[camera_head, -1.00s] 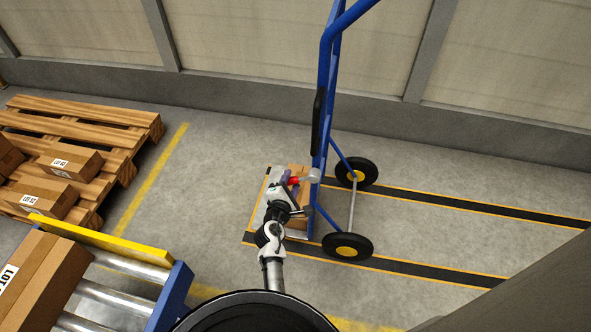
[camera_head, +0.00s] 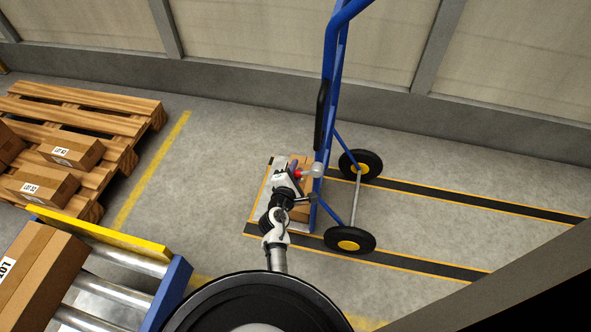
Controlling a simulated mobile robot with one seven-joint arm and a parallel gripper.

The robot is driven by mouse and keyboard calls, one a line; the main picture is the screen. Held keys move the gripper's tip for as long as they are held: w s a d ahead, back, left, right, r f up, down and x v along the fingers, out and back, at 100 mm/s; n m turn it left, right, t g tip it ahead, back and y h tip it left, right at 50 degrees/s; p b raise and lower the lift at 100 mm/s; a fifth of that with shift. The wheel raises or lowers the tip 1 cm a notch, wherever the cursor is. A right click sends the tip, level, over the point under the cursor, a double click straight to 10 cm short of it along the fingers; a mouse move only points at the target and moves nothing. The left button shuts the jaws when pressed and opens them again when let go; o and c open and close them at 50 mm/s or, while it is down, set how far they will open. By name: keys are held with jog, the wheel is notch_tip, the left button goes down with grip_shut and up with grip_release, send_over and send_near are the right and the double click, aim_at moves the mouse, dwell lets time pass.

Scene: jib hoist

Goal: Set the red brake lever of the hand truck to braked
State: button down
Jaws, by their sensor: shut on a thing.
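The blue hand truck (camera_head: 327,110) stands upright on the floor with black wheels that have yellow hubs (camera_head: 349,239). Its red brake lever (camera_head: 299,173) shows as a small red piece low on the frame, beside a pale rounded part (camera_head: 316,170). My gripper (camera_head: 295,172) is at the lever, shut on it. The jaws are small in the picture and partly hidden by my wrist, so the lever's exact angle cannot be told. A brown carton (camera_head: 301,211) sits on the truck's toe plate, behind my arm.
Black-and-yellow floor lines (camera_head: 440,265) run right from the truck. A roller conveyor (camera_head: 115,290) with a carton (camera_head: 35,265) is at lower left. A wooden pallet (camera_head: 90,110) with cartons is at left. The wall is behind; floor right of the truck is clear.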

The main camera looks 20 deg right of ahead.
jog(key=shift+r, duration=0.15)
jog(key=shift+w+a+r+m+t+y+p, duration=0.15)
jog(key=shift+r+m+y+p, duration=0.2)
jog(key=shift+r+m, duration=0.4)
jog(key=shift+w+a+r+m+t+y+p, duration=0.1)
jog(key=shift+a+r+m+t+p, duration=0.1)
jog(key=shift+r+m+p, duration=0.45)
jog(key=shift+w+a+r+m+t+y+p, duration=0.2)
jog(key=shift+r+m, duration=0.3)
jog(key=shift+m, duration=0.5)
jog(key=c, duration=1.3)
grip_release()
jog(key=shift+s, duration=0.1)
jog(key=shift+o, duration=0.2)
jog(key=shift+s, duration=0.1)
